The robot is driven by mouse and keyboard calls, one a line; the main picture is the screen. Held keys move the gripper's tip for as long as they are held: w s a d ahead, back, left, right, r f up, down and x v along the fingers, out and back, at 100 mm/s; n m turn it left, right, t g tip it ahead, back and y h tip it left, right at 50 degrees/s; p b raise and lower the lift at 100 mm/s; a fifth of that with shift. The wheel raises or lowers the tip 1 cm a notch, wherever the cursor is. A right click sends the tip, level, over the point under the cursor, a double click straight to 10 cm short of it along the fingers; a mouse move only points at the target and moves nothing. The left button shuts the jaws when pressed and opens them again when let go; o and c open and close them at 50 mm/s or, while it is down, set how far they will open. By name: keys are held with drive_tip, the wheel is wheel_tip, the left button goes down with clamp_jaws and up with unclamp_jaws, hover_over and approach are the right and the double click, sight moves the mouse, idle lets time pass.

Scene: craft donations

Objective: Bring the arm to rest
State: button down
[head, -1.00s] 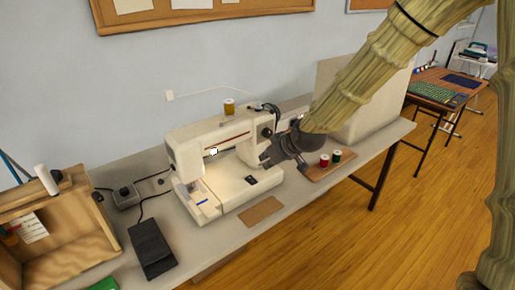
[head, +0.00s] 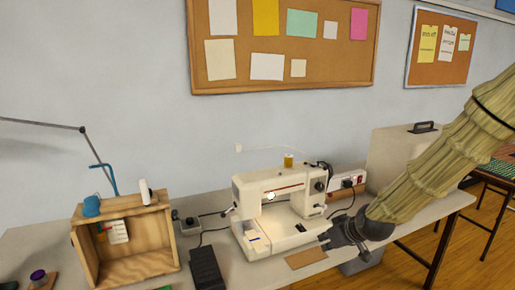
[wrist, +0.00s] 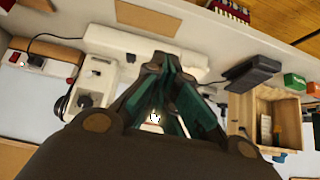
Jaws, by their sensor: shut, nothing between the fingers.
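My arm, in a pale ribbed sleeve, reaches in from the right in the head view. My gripper (head: 326,240) is dark and shut with nothing in it. It is over the front of the table, just right of the white sewing machine (head: 262,238). In the wrist view my gripper (wrist: 163,62) has its fingertips together, with the sewing machine (wrist: 125,42) beyond them. I cannot tell the exact gap between gripper and machine.
An open wooden box (head: 175,235) and a black foot pedal (head: 206,268) are left of the machine. A brown card (head: 306,258) lies in front of it.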

drive_tip(key=s+f+m+g, duration=0.1)
drive_tip(key=s+f, duration=0.4)
drive_tip(key=f, duration=0.3)
drive_tip(key=s+f+m+g+h, duration=0.1)
drive_tip(key=s+f, duration=0.5)
drive_tip(key=f, duration=0.3)
drive_tip(key=s+f+m+g, duration=0.1)
drive_tip(key=s+f+g, duration=0.1)
drive_tip(key=s+f, duration=0.45)
drive_tip(key=s+f+g, duration=0.1)
drive_tip(key=s+f, duration=0.4)
drive_tip(key=s, duration=0.3)
drive_tip(key=s+d+f+m+g+h, duration=0.1)
drive_tip(key=s+f, duration=0.4)
drive_tip(key=s, duration=0.3)
drive_tip(key=s+d+f+m+g+h, duration=0.1)
drive_tip(key=s+f, duration=0.4)
drive_tip(key=s, duration=0.3)
drive_tip(key=shift+s+g, duration=0.3)
drive_tip(key=shift+s, duration=0.05)
